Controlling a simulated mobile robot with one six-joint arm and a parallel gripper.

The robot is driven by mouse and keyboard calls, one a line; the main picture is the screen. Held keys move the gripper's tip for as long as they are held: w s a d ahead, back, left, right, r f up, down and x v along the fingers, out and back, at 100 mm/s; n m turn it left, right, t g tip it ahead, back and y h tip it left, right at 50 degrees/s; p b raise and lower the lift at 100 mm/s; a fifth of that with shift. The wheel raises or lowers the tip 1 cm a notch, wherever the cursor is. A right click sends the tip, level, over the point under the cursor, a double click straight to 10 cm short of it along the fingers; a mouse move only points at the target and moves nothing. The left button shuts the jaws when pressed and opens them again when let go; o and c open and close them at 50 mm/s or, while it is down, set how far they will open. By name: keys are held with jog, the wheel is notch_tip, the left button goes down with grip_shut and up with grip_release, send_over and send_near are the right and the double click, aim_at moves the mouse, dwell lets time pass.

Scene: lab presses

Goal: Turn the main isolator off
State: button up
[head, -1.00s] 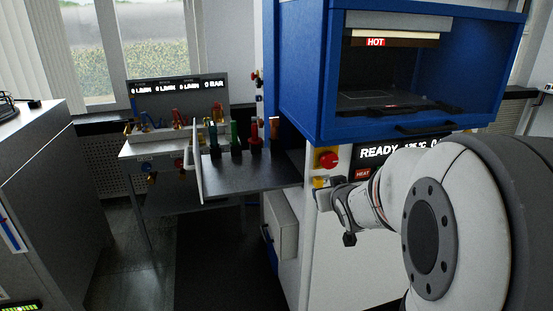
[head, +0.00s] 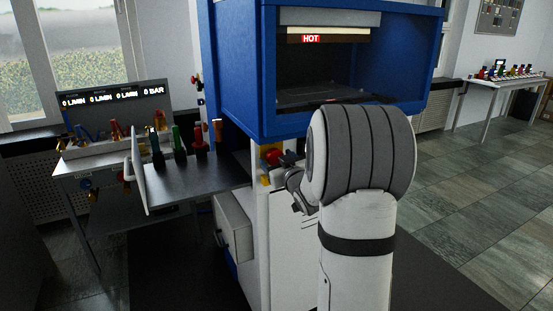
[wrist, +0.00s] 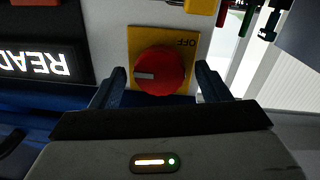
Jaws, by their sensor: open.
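The main isolator is a red rotary knob (wrist: 160,71) on a yellow plate (wrist: 190,60) with the word OFF at one corner. In the wrist view my gripper (wrist: 160,85) is open, with one dark finger on each side of the knob. Whether the fingers touch it I cannot tell. A pale mark on the knob points left in that view, away from the OFF label. In the head view the red knob (head: 272,156) shows on the press front under the blue chamber, with my gripper (head: 284,160) right at it. My arm hides part of the panel.
The blue press chamber (head: 262,75) with a HOT sign stands above the knob. A grey shelf (head: 185,185) with several coloured-handled tools juts out to the left. A lit READY display (wrist: 38,60) is beside the knob. Floor at the right (head: 470,230) is clear.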

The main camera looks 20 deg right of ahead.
jog(key=shift+w, duration=0.35)
jog(key=shift+c, duration=0.5)
jog(key=c, duration=0.9)
jog(key=shift+o, duration=0.2)
